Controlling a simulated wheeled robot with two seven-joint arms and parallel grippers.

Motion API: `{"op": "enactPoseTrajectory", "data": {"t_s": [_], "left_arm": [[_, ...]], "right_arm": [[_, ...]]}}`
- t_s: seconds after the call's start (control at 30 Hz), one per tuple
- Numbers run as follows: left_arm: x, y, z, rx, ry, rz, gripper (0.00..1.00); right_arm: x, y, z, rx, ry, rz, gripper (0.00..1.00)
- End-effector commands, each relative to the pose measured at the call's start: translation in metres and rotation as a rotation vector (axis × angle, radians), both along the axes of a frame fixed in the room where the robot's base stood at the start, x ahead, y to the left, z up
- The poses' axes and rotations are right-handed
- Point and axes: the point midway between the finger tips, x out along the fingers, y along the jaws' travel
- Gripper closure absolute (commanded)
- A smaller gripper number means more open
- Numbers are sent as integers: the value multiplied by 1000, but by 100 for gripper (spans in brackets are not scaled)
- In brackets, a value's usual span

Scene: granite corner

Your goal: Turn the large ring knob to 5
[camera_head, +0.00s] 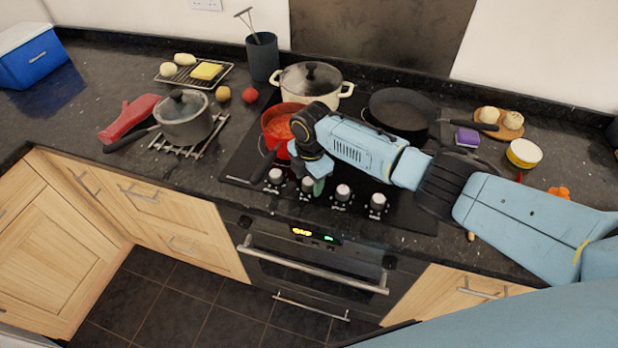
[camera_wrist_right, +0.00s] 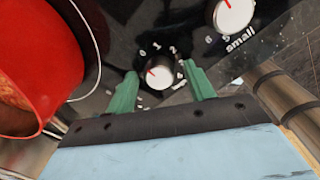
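A row of several silver knobs runs along the cooktop's front edge, with one at the left end (camera_head: 275,175) and one at the right end (camera_head: 378,200). My right gripper (camera_head: 318,187) points down at the second knob from the left (camera_head: 307,184). In the right wrist view, its green fingers (camera_wrist_right: 160,82) stand open on either side of a knob (camera_wrist_right: 159,74), with gaps on both sides. This knob has a red mark at its left and printed numbers 0, 1, 2; its name is mostly hidden. The neighbouring knob (camera_wrist_right: 234,13) is labelled "small". My left gripper is out of view.
A red pot (camera_head: 278,125) stands close behind the knobs, and its wall (camera_wrist_right: 40,70) is near the left finger. A cream pot (camera_head: 311,82) and black pan (camera_head: 402,108) occupy the back. The oven handle (camera_head: 310,270) juts out below the knobs.

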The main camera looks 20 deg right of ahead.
Motion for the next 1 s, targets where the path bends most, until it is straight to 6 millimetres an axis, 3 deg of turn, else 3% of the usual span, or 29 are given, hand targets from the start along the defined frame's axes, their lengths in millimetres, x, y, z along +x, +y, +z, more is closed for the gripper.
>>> {"op": "enactPoseTrajectory", "data": {"t_s": [0.03,0.33,0.67,1.0], "left_arm": [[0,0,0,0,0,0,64],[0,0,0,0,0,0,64],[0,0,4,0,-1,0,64],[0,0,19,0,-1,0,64]], "right_arm": [[0,0,0,0,0,0,52],[0,0,0,0,0,0,91],[0,0,1,-1,0,-47,91],[-1,1,2,0,2,-282,91]]}}
